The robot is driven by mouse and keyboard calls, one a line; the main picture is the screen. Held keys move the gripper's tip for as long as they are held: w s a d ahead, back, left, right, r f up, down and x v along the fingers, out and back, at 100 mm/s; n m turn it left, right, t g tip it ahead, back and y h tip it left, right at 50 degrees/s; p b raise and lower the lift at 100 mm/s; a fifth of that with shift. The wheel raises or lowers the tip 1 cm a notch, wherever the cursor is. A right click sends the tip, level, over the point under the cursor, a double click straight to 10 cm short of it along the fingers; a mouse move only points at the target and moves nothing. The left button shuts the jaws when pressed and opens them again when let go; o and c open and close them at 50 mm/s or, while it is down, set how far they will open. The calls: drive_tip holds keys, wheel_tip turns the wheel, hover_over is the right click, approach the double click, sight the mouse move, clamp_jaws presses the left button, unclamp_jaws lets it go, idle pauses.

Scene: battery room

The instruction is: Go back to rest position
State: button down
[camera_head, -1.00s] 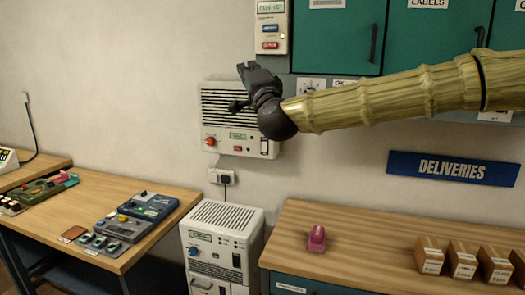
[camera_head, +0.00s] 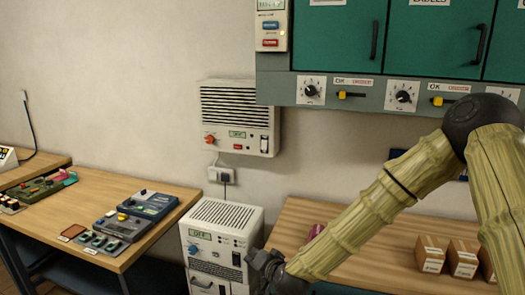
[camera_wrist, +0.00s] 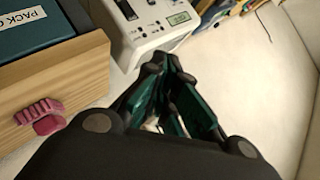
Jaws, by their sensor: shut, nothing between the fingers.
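My gripper (camera_head: 264,262) is low in the head view, in front of the lower right part of the white floor-standing unit (camera_head: 212,222). My bamboo-like arm bends down to it from the right. In the wrist view my gripper (camera_wrist: 160,68) has its dark fingers drawn together, with nothing held between them. The same white unit (camera_wrist: 128,38) shows beyond the fingertips in the wrist view.
A wooden counter (camera_head: 290,218) at right carries a pink object (camera_head: 315,232), partly hidden by my arm, and small cardboard boxes (camera_head: 430,254). The pink object (camera_wrist: 42,115) also shows in the wrist view. A white wall unit (camera_head: 235,117) hangs above. A wooden table (camera_head: 165,188) with devices stands left.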

drive_tip(key=s+d+f+n+g+h, duration=0.1)
drive_tip(key=s+d+f+g+h, duration=0.15)
drive_tip(key=s+d+f, duration=0.65)
drive_tip(key=s+d+f+n+g+h, duration=0.15)
drive_tip(key=s+f+g, duration=0.25)
drive_tip(key=s+f, duration=1.05)
drive_tip(key=s+d+f+n+g+h, duration=0.1)
drive_tip(key=s+d+f+g, duration=0.1)
drive_tip(key=s+d+f, duration=0.2)
drive_tip(key=s+d+f+n+g+h, duration=0.1)
drive_tip(key=s+d+f+g, duration=0.2)
drive_tip(key=s+d, duration=0.8)
drive_tip(key=s+f, duration=0.1)
drive_tip(key=s, duration=0.5)
drive_tip(key=shift+f, duration=0.25)
